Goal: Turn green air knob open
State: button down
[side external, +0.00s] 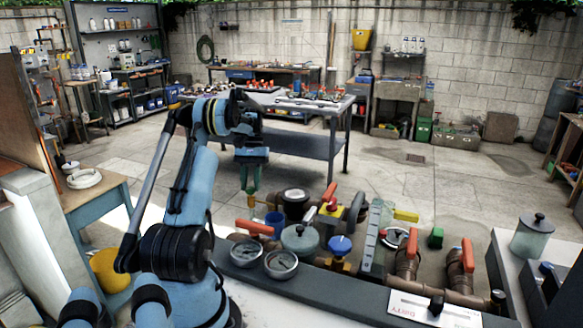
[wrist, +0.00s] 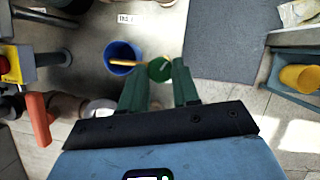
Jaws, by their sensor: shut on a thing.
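My gripper (side external: 252,192) points down at the left end of the pipework, left of the blue cup. In the wrist view, its two green fingers (wrist: 160,82) stand on either side of a round green knob (wrist: 159,70). My gripper is shut on this knob. Thin yellow pieces show beside the knob, one reaching left toward the blue cup (wrist: 122,55). In the side view the knob is small and mostly merged with the fingertips, so its turn angle cannot be told. The blue cup also shows in the side view (side external: 274,224).
Red-handled valves (side external: 255,228), a blue knob (side external: 340,244) and brown pipes continue right. A metal workbench (side external: 300,105) is behind.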

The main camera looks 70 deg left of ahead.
jog(key=c, duration=0.8)
grip_release()
jog(key=shift+c, duration=0.2)
jog(key=v, duration=0.7)
jog(key=shift+r, duration=0.2)
jog(key=shift+w, duration=0.1)
